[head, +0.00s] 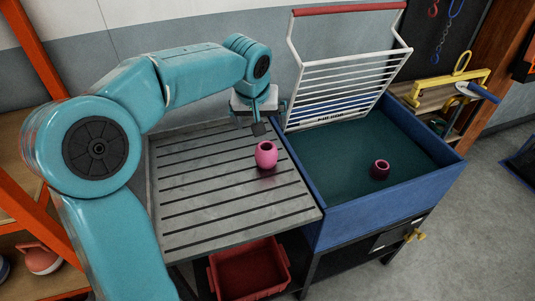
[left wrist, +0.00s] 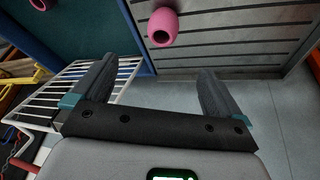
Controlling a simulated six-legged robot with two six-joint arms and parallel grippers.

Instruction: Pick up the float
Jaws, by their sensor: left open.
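A pink barrel-shaped float (head: 266,155) with a hole in its end stands on the grey slatted table (head: 190,225), near the edge by the blue tank. It also shows in the left wrist view (left wrist: 163,28), at the top middle, beyond my fingertips. A second, darker pink float (head: 380,169) is inside the tank; part of a pink thing, likely this one, shows at the top left of the left wrist view (left wrist: 40,4). My left gripper (head: 259,127) is just behind the nearer float. In the left wrist view its jaws (left wrist: 157,70) are apart and empty. My right gripper does not show.
The blue tank (head: 322,218) adjoins the slatted table on the right. A white wire rack (head: 340,82) with a red bar stands at its back, close to my left gripper. A red bin (head: 250,270) is below the table. Orange shelving is at the far left.

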